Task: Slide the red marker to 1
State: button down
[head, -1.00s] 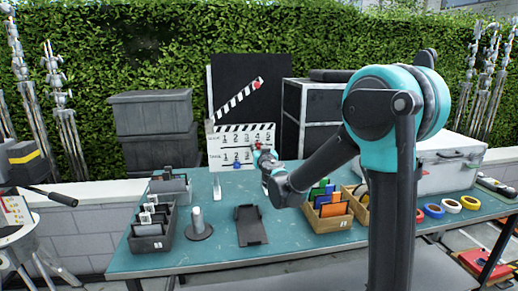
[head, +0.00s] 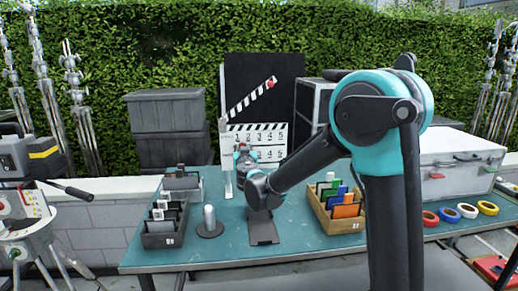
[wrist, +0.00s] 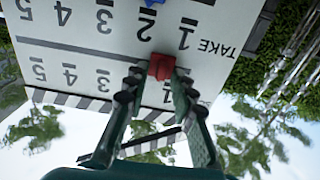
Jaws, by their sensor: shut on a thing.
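The white clapperboard (head: 275,140) stands at the back of the table, its striped top stick raised. Its face shows upside down in the wrist view (wrist: 225,62), with two numbered rows, one labelled TAKE. The red marker (wrist: 162,66) sits on the row near the stripes, by the 1 at the label end. My gripper (wrist: 158,82) is shut on the red marker, a finger on either side. A blue marker (wrist: 155,3) is partly visible on the TAKE row near 2.
A dark bin of cards (head: 165,238) and a grey post on a round base (head: 209,228) stand front left. A black plate (head: 263,232) lies below my arm. A wooden bin (head: 337,225) holds coloured cards. Tape rolls (head: 468,211) lie to the right.

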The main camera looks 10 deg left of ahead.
jog(key=shift+s+a, duration=0.15)
jog(key=shift+a, duration=0.4)
jog(key=shift+s+a, duration=0.15)
jog(key=shift+a, duration=0.4)
jog(key=c, duration=1.6)
grip_release()
jog(key=shift+a, duration=0.1)
jog(key=shift+s, duration=0.1)
jog(key=v, duration=1.2)
